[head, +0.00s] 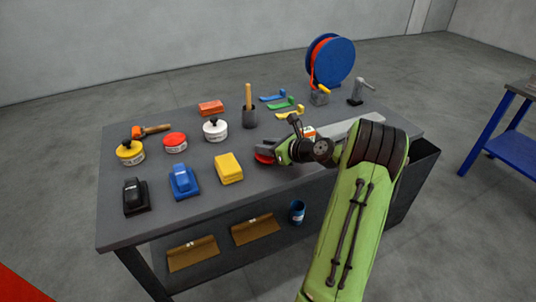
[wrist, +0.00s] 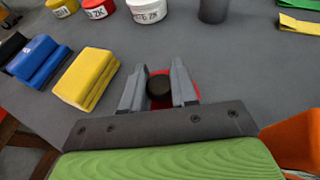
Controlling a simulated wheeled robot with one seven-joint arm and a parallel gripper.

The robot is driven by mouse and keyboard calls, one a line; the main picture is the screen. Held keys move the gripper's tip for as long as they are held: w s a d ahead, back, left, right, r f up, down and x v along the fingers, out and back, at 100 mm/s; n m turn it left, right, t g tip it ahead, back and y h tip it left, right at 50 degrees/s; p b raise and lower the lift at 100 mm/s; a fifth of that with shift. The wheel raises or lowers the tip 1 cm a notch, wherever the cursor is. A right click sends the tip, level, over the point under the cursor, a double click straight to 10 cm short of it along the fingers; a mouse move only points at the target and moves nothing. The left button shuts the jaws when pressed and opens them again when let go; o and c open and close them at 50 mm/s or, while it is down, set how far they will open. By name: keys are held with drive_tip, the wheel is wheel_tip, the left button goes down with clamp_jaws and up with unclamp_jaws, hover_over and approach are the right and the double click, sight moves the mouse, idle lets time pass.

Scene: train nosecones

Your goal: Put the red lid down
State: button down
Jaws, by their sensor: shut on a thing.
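The red lid (head: 264,158) is at my gripper (head: 270,152), above or on the grey table near its front edge; I cannot tell if it touches. In the wrist view the two fingers of my gripper (wrist: 158,78) are closed around the lid's black knob (wrist: 159,86). The red rim of the lid (wrist: 191,88) shows behind the fingers, and the rest is hidden. A red-topped can (head: 175,141) without a knob stands to the left, between a yellow can (head: 130,152) and a white can (head: 215,130), which both have black knobs.
A yellow block (head: 229,169) lies just left of my gripper. A blue block (head: 183,182) and a black one (head: 135,197) are further left. Bare tabletop lies between the cans and my gripper.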

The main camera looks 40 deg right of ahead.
drive_tip(key=shift+f, duration=0.9)
drive_tip(key=shift+r, duration=0.15)
